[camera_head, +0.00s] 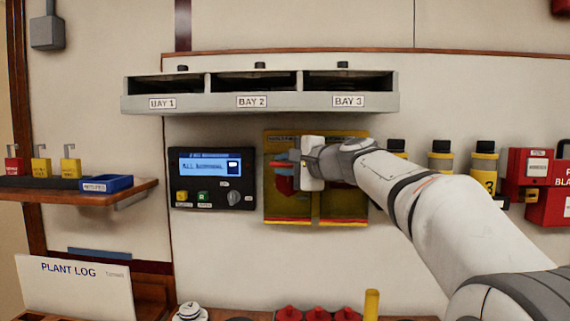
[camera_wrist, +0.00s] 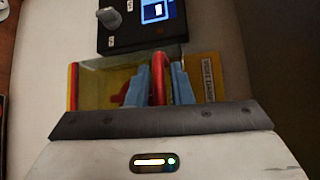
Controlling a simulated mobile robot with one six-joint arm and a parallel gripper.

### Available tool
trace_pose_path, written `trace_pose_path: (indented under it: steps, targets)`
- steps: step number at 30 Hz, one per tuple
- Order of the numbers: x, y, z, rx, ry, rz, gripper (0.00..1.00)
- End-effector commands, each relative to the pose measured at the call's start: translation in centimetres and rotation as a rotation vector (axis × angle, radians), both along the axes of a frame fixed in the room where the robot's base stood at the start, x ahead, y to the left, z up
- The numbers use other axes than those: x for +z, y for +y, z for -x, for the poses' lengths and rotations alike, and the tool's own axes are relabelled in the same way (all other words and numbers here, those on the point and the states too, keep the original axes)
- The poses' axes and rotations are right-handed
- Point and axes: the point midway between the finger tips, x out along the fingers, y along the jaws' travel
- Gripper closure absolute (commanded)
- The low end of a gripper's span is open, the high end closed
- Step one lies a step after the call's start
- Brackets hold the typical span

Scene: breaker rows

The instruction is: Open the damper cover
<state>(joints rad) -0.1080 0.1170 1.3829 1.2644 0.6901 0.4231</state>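The yellow-framed panel (camera_head: 292,215) hangs on the wall under the bay shelf, right of the control box. In the wrist view a see-through yellowish cover (camera_wrist: 100,75) with a red edge strip stands on it, looking closed, and a red shape shows through it. My gripper hides part of the panel.
A control box (camera_head: 212,180) with a screen and knob is close on the left. The grey bay shelf (camera_head: 250,104) juts out above. Yellow-black cylinders (camera_head: 440,160) and red boxes (camera_head: 538,170) are on the right. Red knobs (camera_head: 318,314) stand below.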

Motion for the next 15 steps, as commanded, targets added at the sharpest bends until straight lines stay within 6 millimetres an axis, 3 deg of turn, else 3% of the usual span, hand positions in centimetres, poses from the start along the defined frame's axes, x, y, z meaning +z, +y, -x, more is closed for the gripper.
trace_pose_path:
  steps: [8,15]
  targets:
    - [-0.12,0.08,-0.25,-0.002,0.001,0.000,0.80]
    - [-0.16,0.04,-0.26,-0.003,0.001,0.001,0.98]
